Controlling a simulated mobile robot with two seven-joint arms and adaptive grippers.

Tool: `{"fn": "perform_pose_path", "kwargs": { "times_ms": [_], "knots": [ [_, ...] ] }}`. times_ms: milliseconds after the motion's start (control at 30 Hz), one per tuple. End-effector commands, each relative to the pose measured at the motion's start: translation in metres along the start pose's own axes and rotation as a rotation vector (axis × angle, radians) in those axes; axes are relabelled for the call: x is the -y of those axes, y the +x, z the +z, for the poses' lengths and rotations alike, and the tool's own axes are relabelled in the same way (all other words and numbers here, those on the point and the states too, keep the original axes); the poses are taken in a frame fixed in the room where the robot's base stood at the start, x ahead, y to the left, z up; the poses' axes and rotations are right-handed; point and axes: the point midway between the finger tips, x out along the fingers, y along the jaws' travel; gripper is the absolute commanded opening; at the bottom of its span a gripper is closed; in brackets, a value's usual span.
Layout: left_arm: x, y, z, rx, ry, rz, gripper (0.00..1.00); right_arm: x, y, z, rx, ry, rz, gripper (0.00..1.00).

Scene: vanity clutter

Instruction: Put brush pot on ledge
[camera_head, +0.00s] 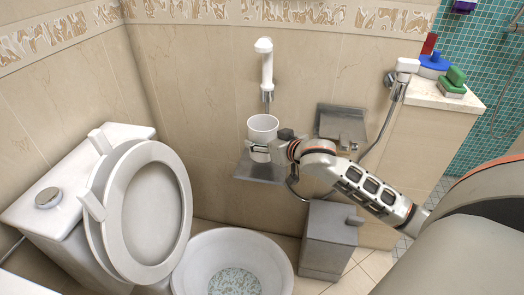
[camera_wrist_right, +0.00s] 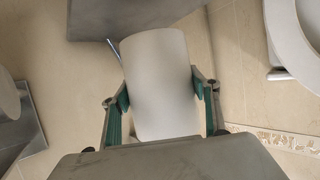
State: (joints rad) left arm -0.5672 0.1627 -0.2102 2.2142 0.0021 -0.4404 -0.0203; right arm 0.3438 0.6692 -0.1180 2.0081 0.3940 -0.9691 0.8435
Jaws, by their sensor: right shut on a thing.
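The brush pot (camera_head: 263,123), a plain white cup, stands roughly upright in the head view, in front of the tiled wall. My right gripper (camera_head: 259,148) is shut around its lower part. In the right wrist view the white pot (camera_wrist_right: 158,82) sits between the green-padded fingers of the gripper (camera_wrist_right: 160,92). A small grey wall ledge (camera_head: 250,174) is just below the pot and also shows at the top of the right wrist view (camera_wrist_right: 100,18). I cannot tell whether the pot touches it. My left gripper is not in view.
A white wall fixture (camera_head: 265,62) hangs above the pot. A metal paper holder (camera_head: 342,124) and a hose (camera_head: 385,122) are to the right. A toilet (camera_head: 135,215), a white bucket (camera_head: 232,245) and a grey bin (camera_head: 328,240) stand below. A stone-topped half wall (camera_head: 425,98) holds sponges.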

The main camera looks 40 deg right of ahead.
Motion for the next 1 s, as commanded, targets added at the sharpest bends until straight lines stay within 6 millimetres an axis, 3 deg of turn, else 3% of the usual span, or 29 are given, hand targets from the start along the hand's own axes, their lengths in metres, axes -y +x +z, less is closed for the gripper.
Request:
{"fn": "perform_pose_path", "kwargs": {
  "times_ms": [100,233,433,633,667,700,1000],
  "knots": [
    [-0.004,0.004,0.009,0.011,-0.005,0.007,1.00,0.000,0.009,0.026,0.012,-0.002,0.000,0.29],
    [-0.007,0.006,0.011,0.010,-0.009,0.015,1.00,0.000,0.018,0.046,0.014,-0.004,0.001,0.29],
    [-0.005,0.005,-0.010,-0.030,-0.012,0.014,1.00,-0.003,0.019,0.040,0.003,-0.002,0.000,0.29],
    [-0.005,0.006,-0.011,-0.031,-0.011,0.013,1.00,-0.002,0.019,0.040,0.001,-0.001,0.000,0.29],
    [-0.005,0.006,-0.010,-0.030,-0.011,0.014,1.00,-0.002,0.019,0.041,0.002,-0.001,0.000,0.65],
    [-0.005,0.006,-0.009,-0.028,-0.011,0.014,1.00,-0.002,0.019,0.041,0.002,-0.002,0.000,0.76],
    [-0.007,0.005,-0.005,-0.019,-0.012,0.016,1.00,-0.002,0.019,0.041,0.002,-0.002,0.000,0.77]
  ]
}}
